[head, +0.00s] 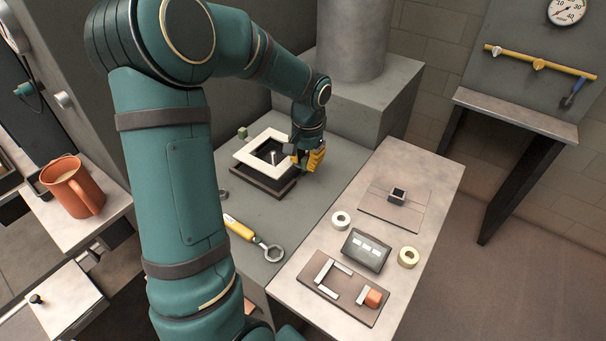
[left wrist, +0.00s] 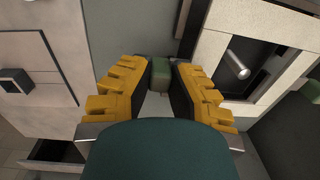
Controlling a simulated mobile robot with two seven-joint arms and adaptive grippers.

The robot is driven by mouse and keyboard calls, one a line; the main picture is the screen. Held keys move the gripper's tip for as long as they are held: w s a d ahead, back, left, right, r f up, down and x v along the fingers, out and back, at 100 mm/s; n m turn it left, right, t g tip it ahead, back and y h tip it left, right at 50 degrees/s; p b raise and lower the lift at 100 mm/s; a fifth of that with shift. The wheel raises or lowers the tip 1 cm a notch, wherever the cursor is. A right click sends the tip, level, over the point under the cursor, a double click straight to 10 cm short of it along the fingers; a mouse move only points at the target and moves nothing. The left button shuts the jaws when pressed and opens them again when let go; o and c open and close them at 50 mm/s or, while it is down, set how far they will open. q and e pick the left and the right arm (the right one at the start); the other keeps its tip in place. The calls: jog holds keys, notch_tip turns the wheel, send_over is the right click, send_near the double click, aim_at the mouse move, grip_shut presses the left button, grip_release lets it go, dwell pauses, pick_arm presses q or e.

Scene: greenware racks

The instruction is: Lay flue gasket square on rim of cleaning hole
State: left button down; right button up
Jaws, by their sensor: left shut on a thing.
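The flue gasket (head: 247,159) is a pale square frame over the cleaning hole, with a dark opening and a metal stud (head: 273,156) inside it. The brown rim of the cleaning hole (head: 262,190) shows beneath its near side. The gasket looks slightly off from the rim's outline; I cannot tell whether they touch. My left gripper (head: 311,158), with yellow fingers, is at the gasket's right side. In the left wrist view its fingers (left wrist: 161,82) close about a green block (left wrist: 160,70) beside the pale frame (left wrist: 210,55), seemingly its grip tab. My right gripper is out of view.
A yellow-handled ring tool (head: 240,228) lies in front of the hole. The right bench holds a white ring (head: 341,219), a cream ring (head: 408,257), a dark tray (head: 380,262) and a small dark box (head: 397,196). An orange mug (head: 68,187) stands left. A grey block (head: 385,90) rises behind.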

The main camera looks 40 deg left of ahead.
aim_at(306, 183)
pick_arm(q)
notch_tip(306, 183, down, 4)
jog(key=shift+f+b, duration=0.25)
jog(key=shift+b, duration=0.35)
jog(key=shift+w+f, duration=0.1)
jog(key=shift+f, duration=0.35)
jog(key=shift+r, duration=0.1)
jog(key=c, duration=1.1)
grip_release()
jog(key=shift+o, duration=0.2)
jog(key=shift+r, duration=0.1)
jog(key=r+p, duration=0.1)
jog(key=r, duration=0.3)
jog(key=r+p, duration=0.1)
jog(key=r, duration=0.3)
jog(key=r+p, duration=0.1)
jog(key=r, duration=0.2)
jog(key=shift+d+r, duration=0.3)
jog(key=shift+r, duration=0.1)
